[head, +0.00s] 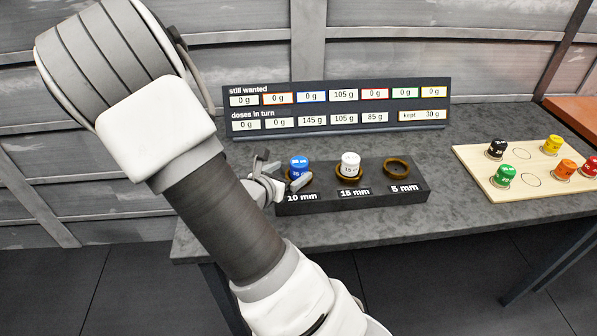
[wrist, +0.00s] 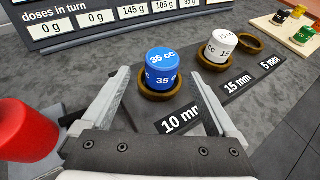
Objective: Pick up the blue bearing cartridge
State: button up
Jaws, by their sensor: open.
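The blue bearing cartridge (head: 299,166), marked 35 cc, stands upright in the brown ring at the 10 mm place of a dark holder (head: 410,205). It also shows in the wrist view (wrist: 162,70). My gripper (head: 280,173) is at the left end of the holder, beside the cartridge. In the wrist view my gripper (wrist: 157,82) is open, its fingers spread to the left and right of the cartridge's line. Nothing is held. I cannot tell whether a finger touches the cartridge or ring.
A white cartridge (head: 350,163) stands at 15 mm; the 5 mm ring (head: 397,169) is empty. A sign board (head: 340,104) stands behind. A wooden board (head: 530,190) with several coloured cartridges lies right. A red rounded object (wrist: 27,128) is close at left in the wrist view.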

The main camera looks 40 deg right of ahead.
aim_at(304, 163)
jog(key=x, duration=0.8)
jog(key=shift+d+f+b, duration=0.15)
jog(key=shift+d+b, duration=0.1)
jog(key=shift+b, duration=0.15)
grip_shut()
